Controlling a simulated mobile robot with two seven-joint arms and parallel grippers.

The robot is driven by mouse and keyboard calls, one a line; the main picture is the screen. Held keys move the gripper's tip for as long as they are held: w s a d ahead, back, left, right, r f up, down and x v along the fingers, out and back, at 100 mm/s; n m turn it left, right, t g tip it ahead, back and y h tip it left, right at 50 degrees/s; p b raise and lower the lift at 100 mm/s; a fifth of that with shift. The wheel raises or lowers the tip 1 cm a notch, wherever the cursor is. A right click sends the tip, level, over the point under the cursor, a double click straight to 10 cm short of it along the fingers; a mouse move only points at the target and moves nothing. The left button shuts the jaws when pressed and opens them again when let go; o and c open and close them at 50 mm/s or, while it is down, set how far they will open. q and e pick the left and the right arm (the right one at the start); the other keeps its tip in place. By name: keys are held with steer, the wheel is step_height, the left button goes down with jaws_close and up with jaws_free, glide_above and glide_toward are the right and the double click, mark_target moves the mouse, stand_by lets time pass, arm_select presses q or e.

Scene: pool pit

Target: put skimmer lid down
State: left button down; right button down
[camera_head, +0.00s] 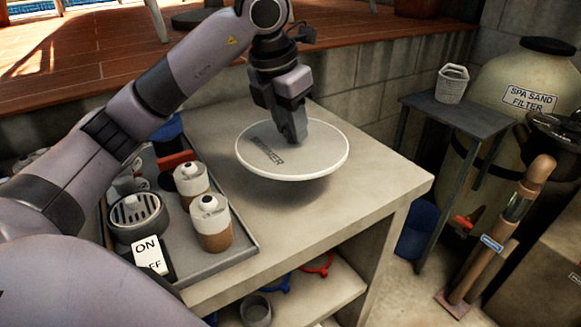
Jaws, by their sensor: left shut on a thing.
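The skimmer lid (320,157) is a round pale disc with dark lettering on its top. It is held roughly level over the workbench top (375,185), with a shadow on the bench below and in front of it. My left gripper (296,138) points down and is shut on the lid at its upper middle. The fingertips' exact contact is hard to see. My right gripper is not in view.
A grey tray (222,262) at the bench's left holds two white-and-brown bottles (211,222), a round grated part (138,215) and an ON/OFF sign (149,255). Bare bench lies right of the tray. A sand filter (510,75) and small table (460,112) stand right.

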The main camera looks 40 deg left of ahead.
arm_select(q)
step_height(320, 180, down, 8)
steer(key=shift+f+b, duration=0.1)
steer(key=shift+b, duration=0.2)
steer(key=c, duration=1.2)
jaws_free()
steer(key=shift+f, duration=0.1)
steer(key=shift+c, duration=0.2)
steer(key=o, duration=0.4)
